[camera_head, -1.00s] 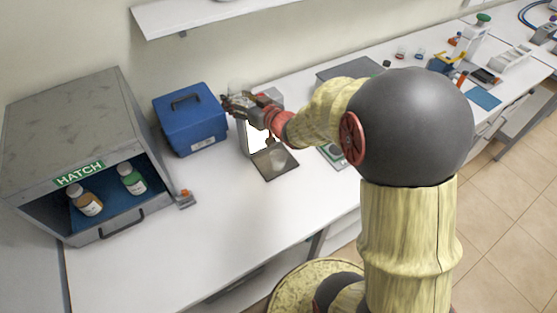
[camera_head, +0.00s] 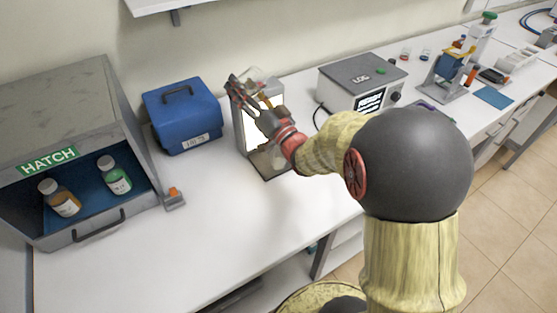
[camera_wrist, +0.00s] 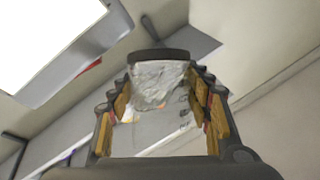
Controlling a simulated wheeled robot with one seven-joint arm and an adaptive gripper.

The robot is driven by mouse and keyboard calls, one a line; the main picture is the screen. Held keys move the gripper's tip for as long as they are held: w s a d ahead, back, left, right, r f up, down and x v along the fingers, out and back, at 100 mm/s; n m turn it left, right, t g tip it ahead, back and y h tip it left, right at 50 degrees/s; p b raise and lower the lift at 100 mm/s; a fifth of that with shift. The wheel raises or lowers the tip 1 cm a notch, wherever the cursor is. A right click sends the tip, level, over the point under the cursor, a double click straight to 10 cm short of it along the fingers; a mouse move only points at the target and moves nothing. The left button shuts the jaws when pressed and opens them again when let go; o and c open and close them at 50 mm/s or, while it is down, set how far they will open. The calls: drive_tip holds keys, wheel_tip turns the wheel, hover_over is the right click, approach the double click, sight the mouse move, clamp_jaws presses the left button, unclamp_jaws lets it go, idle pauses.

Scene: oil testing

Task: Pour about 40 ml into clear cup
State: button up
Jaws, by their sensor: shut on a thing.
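My gripper (camera_head: 243,92) is raised in front of the lit white panel stand (camera_head: 247,130) and is shut on a clear vessel (camera_head: 254,76). In the wrist view the clear vessel (camera_wrist: 158,85) sits between the padded fingers, with a dark band at its far end. It looks tilted, and I cannot read its liquid level. An amber patch shows just beside my fingers in the head view. A faint clear shape, possibly the clear cup (camera_head: 278,159), stands on the dark base of the panel stand, partly hidden by my wrist.
A blue case (camera_head: 182,115) stands left of the panel stand. A grey device with a display (camera_head: 362,82) is to the right.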

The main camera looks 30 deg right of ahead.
drive_tip(key=shift+r+m+t+b, duration=0.4)
drive_tip(key=shift+t, duration=0.1)
drive_tip(key=shift+f+m+t+h+b, duration=0.1)
drive_tip(key=shift+m+t+h+b, duration=0.25)
drive_tip(key=shift+b, duration=0.2)
drive_tip(key=shift+s+d+f+m+t+h+b, duration=0.1)
drive_tip(key=shift+f+m+t+h+b, duration=0.1)
drive_tip(key=shift+m+t+h+b, duration=0.55)
drive_tip(key=shift+s+d+f+m+t+h+b, duration=0.15)
drive_tip(key=shift+m+t+h+b, duration=0.25)
drive_tip(key=shift+m+b, duration=0.55)
drive_tip(key=shift+a, duration=0.1)
drive_tip(key=shift+w+a+b, duration=0.15)
drive_tip(key=shift+w+b, duration=0.05)
drive_tip(key=shift+b, duration=0.15)
drive_tip(key=shift+w+a+m+h+b, duration=0.25)
drive_tip(key=shift+m+h+b, duration=0.2)
drive_tip(key=shift+b, duration=0.15)
drive_tip(key=shift+s+d+f+m+t+h+b, duration=0.15)
drive_tip(key=shift+m+t+h+b, duration=0.25)
drive_tip(key=shift+b, duration=0.4)
drive_tip(key=shift+s+d+f+m+t+h+b, duration=0.1)
drive_tip(key=shift+m+t+h+b, duration=0.15)
drive_tip(key=shift+m+b, duration=0.4)
drive_tip(key=shift+r, duration=0.1)
